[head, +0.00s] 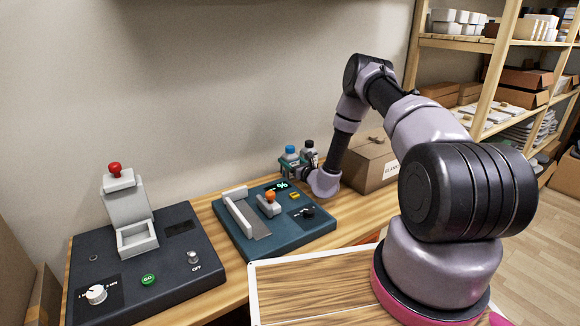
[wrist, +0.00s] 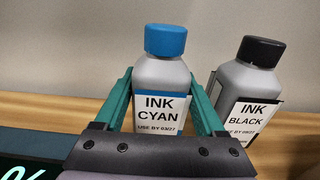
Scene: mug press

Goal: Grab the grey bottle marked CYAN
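The grey bottle marked CYAN (wrist: 162,95) stands upright with a blue cap and a white INK CYAN label. My gripper (wrist: 162,92) has one green finger on each side of this bottle. Both fingertips look very close to its sides; whether they press on it I cannot tell. In the head view the blue cap of the CYAN bottle (head: 291,150) shows above my gripper (head: 296,168), which hides most of the body. A similar grey bottle marked BLACK (wrist: 248,92), with a black cap, stands just to the right, outside the right finger.
A blue device (head: 272,245) with an orange-topped lever and a lit display lies in front of the bottles. A dark press (head: 190,230) with a red knob stands at left. A cardboard box (head: 368,165) sits right of my gripper. The wall is close behind.

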